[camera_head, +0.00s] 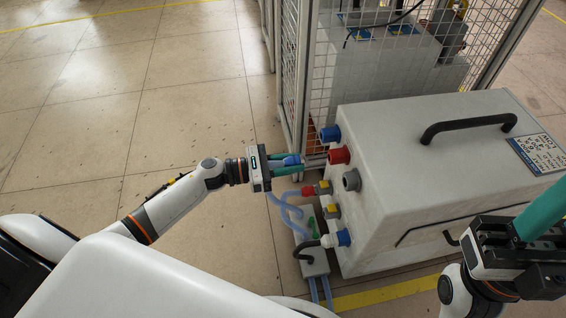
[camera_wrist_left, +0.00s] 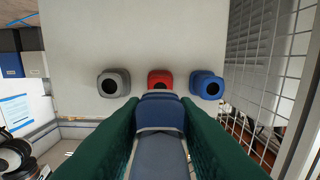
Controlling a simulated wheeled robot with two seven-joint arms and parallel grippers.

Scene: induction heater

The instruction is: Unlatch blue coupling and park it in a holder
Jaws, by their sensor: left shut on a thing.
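My left gripper (camera_head: 292,164) is shut on the blue coupling (camera_head: 293,160), clear of the floor and left of the grey-white heater box. In the left wrist view the blue coupling (camera_wrist_left: 159,112) sits between the green fingers, with a grey body behind it. Beyond it on the box face are a grey holder (camera_wrist_left: 114,83), a red holder (camera_wrist_left: 160,78) and a blue holder (camera_wrist_left: 207,85), each with a dark hole. The coupling overlaps the red holder's lower part in that view; a gap shows in the head view. My right gripper (camera_head: 545,212) is partly cut off at the right edge.
The heater box (camera_head: 420,190) has a black top handle (camera_head: 468,127). Blue hoses (camera_head: 284,212) hang below my left gripper. A mesh fence (camera_head: 310,80) stands behind.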

